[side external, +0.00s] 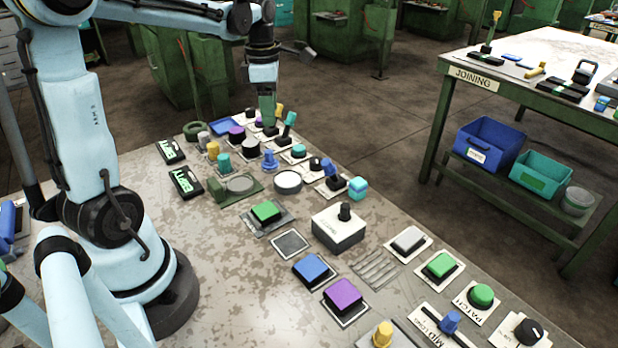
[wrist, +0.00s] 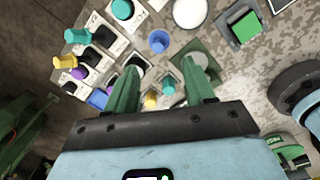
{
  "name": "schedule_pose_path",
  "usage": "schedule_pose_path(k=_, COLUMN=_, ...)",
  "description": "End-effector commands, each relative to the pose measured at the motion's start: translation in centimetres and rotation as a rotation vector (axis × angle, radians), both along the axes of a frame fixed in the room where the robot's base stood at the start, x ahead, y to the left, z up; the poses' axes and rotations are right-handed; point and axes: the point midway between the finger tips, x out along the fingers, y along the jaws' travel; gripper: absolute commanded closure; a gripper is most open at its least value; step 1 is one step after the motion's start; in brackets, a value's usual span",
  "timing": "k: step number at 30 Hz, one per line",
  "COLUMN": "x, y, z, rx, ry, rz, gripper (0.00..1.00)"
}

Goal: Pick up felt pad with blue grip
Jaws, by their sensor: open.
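A small piece with a blue grip (side external: 270,159) stands upright on the table among the knobs and buttons in the side external view. It is the likely felt pad, but its underside is hidden, so I cannot tell its material. In the wrist view a round blue top (wrist: 158,41) lies ahead of the fingertips, probably the same piece. My gripper (side external: 267,120) points down over the far row of controls, beyond the blue grip and apart from it. In the wrist view its two green fingers (wrist: 164,67) are spread with nothing held between them.
Knobs and buttons crowd the area under my gripper, with teal (wrist: 169,87) and yellow pieces between the fingers in the wrist view. A grey box with a black knob (side external: 338,232) and blue (side external: 312,268) and purple (side external: 343,294) buttons stand nearer. The table's left is mostly bare.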

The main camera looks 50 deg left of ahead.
Motion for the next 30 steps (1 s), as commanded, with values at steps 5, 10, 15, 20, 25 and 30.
schedule_pose_path(k=5, x=0.1, y=1.6, z=-0.5, rx=-0.023, ry=0.036, rz=0.192, gripper=0.47)
schedule_pose_path(k=10, x=0.1, y=1.8, z=-1.9, rx=-0.026, ry=0.041, rz=0.22, gripper=0.47)
schedule_pose_path(k=15, x=0.1, y=1.7, z=-4.5, rx=-0.026, ry=0.04, rz=0.217, gripper=0.47)
schedule_pose_path(k=20, x=0.1, y=1.7, z=-6.5, rx=-0.025, ry=0.039, rz=0.216, gripper=0.47)
schedule_pose_path(k=25, x=0.1, y=1.7, z=-7.5, rx=-0.025, ry=0.039, rz=0.215, gripper=0.47)
schedule_pose_path(k=30, x=0.0, y=1.6, z=-8.8, rx=-0.025, ry=0.039, rz=0.215, gripper=0.47)
